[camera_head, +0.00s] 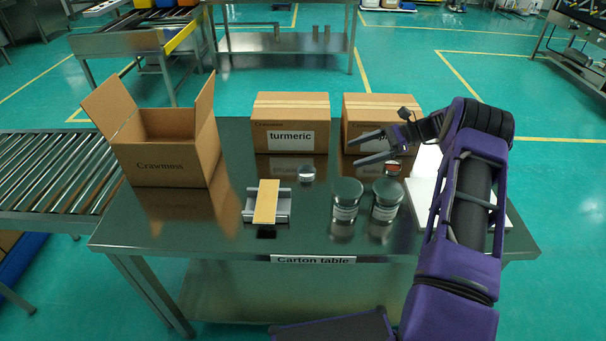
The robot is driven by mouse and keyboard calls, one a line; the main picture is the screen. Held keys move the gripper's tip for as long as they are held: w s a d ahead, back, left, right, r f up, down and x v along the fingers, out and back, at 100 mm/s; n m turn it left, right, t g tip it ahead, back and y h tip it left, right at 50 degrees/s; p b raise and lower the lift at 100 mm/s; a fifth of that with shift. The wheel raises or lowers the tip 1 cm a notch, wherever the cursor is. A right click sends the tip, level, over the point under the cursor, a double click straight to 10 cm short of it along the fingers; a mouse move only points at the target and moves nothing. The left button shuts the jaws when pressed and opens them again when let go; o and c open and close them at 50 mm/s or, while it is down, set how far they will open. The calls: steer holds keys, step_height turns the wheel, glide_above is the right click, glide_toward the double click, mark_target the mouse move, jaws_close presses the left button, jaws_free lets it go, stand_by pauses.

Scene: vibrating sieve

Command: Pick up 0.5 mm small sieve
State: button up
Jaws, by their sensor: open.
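My gripper (354,151) is open and empty. It reaches in from the right, above the metal carton table (200,237), with its two fingers pointing left in front of the cartons. I cannot make out any sieve marked 0.5 mm. A small round metallic item (306,173) stands mid-table, left of and below the fingers. Another small round item with a reddish top (393,168) is just below the gripper. Both are too small to identify.
Two lidded jars (346,200) (386,201) stand at the front right, near a white panel (425,190) partly behind my arm. Closed cartons (290,112) (375,110) stand at the back. An open carton (165,160) is at left. A yellowish block (266,202) rests on a metal holder (248,207).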

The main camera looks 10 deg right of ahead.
glide_toward(298, 174)
steer(key=shift+w+a+f, duration=0.2)
steer(key=shift+a+f, duration=0.1)
steer(key=shift+a, duration=0.15)
steer(key=shift+w+a+f, duration=0.25)
steer(key=shift+a, duration=0.25)
steer(key=shift+f+b+x, duration=0.15)
steer(key=shift+b+x, duration=0.15)
steer(key=shift+x, duration=1.05)
steer(key=shift+f+b+x, duration=0.1)
steer(key=shift+b+x, duration=0.15)
steer(key=shift+x, duration=1.15)
steer(key=shift+w+d, duration=0.15)
steer(key=shift+d, duration=0.05)
steer(key=c, duration=1.4)
